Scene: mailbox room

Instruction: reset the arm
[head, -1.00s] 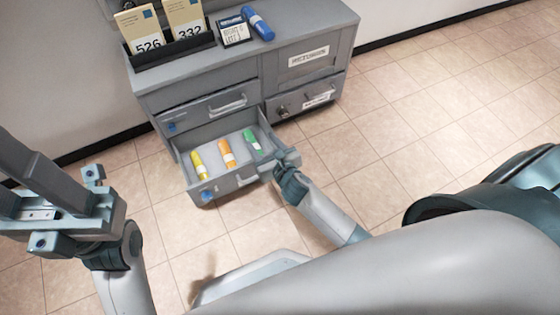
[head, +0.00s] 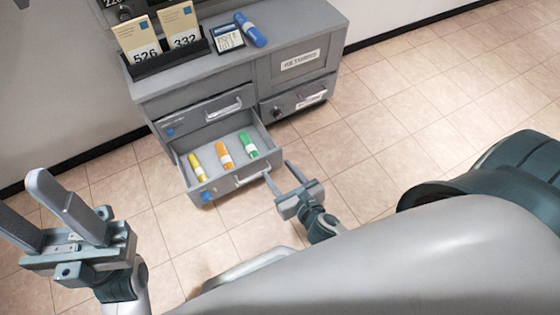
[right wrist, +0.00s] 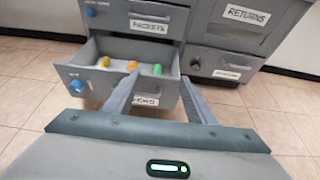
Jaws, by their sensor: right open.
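My right gripper (head: 279,172) is open and empty, just off the front right of the pulled-out lower drawer (head: 235,181). In the right wrist view its two fingers (right wrist: 158,90) are spread in front of the drawer front (right wrist: 80,87), with nothing between them. My left gripper (head: 20,192) is at the left edge, fingers apart and empty, away from the cabinet. A yellow marker (head: 196,163), an orange marker (head: 225,155) and a green marker (head: 246,141) lie in the drawer.
Tiled floor (head: 400,130) is clear to the right. A wall stands behind.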

